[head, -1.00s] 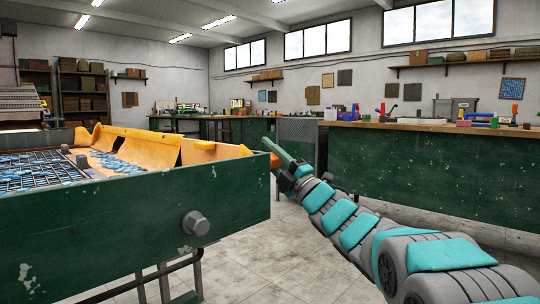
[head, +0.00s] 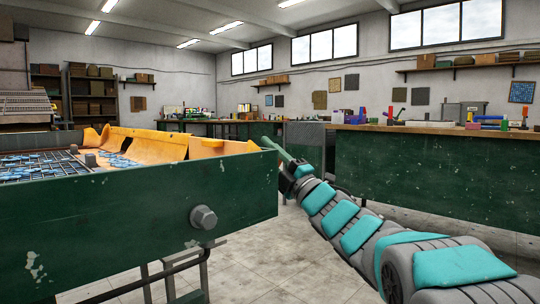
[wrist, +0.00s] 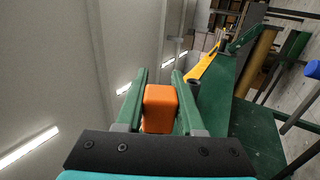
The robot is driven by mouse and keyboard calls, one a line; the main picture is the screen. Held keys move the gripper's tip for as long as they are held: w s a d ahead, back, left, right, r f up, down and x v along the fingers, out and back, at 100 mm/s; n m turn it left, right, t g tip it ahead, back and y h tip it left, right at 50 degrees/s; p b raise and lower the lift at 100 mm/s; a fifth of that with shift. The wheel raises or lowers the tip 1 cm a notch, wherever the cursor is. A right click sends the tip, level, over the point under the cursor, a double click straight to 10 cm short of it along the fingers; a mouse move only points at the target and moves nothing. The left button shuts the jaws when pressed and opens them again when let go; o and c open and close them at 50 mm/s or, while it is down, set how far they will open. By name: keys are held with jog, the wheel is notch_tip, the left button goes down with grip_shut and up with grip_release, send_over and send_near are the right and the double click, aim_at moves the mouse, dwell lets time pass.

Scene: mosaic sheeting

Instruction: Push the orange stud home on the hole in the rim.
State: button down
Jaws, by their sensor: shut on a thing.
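My gripper (wrist: 160,76) is shut on the orange stud (wrist: 160,108), which sits between its two green fingers in the wrist view. In the head view my gripper (head: 276,149) is at the right end of the green trough, and the stud cannot be made out there. The trough's green rim (head: 130,174) runs across the left of the head view, and a green wall (wrist: 248,130) lies right of the fingers in the wrist view. I cannot make out the hole in the rim. I cannot tell whether the stud touches the rim.
Yellow-orange sheeting (head: 158,145) and a mesh screen with blue pieces (head: 40,167) lie inside the trough. A large bolt (head: 203,217) sticks out of its front wall. A green workbench (head: 430,168) with small items stands at the right. Tiled floor lies open between.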

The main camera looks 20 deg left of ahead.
jog(key=shift+s+a+b, duration=0.2)
jog(key=shift+s+b, duration=0.15)
jog(key=shift+s, duration=0.2)
jog(key=shift+c, duration=2.2)
grip_release()
jog(key=v, duration=0.7)
jog(key=shift+d+f+p, duration=0.25)
jog(key=shift+d+p, duration=0.05)
jog(key=shift+s, duration=0.1)
